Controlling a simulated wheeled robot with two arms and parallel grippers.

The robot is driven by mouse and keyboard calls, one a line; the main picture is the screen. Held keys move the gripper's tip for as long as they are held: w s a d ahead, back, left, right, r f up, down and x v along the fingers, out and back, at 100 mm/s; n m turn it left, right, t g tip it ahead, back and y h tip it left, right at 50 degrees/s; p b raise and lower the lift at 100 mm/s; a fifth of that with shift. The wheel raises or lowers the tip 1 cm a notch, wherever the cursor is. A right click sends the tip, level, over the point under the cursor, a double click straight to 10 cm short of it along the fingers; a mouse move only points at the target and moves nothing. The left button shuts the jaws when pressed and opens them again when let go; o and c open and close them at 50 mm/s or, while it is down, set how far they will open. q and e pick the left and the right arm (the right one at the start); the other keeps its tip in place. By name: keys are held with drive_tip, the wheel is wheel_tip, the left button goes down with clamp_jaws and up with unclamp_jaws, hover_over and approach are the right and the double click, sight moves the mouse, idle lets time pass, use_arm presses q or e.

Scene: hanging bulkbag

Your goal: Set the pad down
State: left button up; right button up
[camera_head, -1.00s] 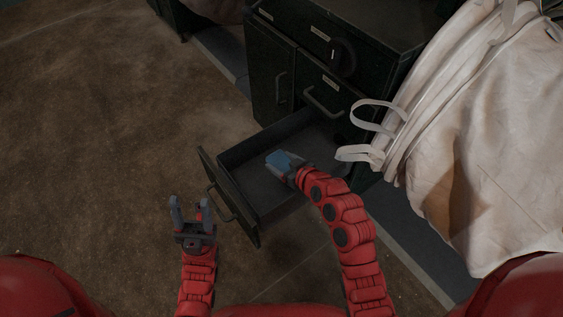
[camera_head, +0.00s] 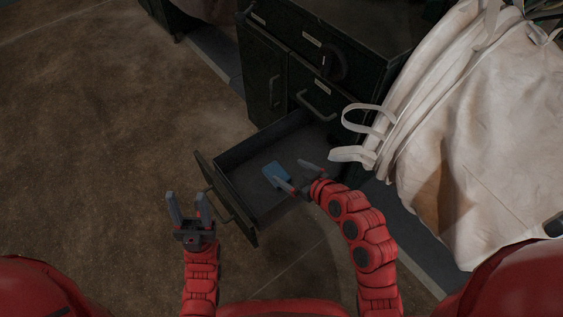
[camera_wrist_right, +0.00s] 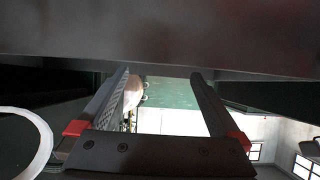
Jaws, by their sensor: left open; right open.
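The blue pad (camera_head: 276,175) lies in the open drawer (camera_head: 230,212), on or just above its floor. My right gripper (camera_head: 292,173) is open over the right side of the drawer, with one fingertip close to the pad's right edge. The right wrist view shows the same open fingers (camera_wrist_right: 161,78) with no pad between them. My left gripper (camera_head: 187,194) is open and empty, in front of the drawer's left side.
The dark cabinet (camera_head: 283,75) stands behind the drawer, its upper doors and drawers shut. A large white bulk bag (camera_head: 480,150) hangs at the right, its loops (camera_head: 352,153) close to my right arm. Open brown floor (camera_head: 90,130) lies at the left.

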drive_tip(key=v, duration=0.3)
drive_tip(key=shift+s+d+r, duration=0.1)
drive_tip(key=shift+s+r, duration=0.1)
drive_tip(key=shift+s, duration=0.05)
idle(0.4)
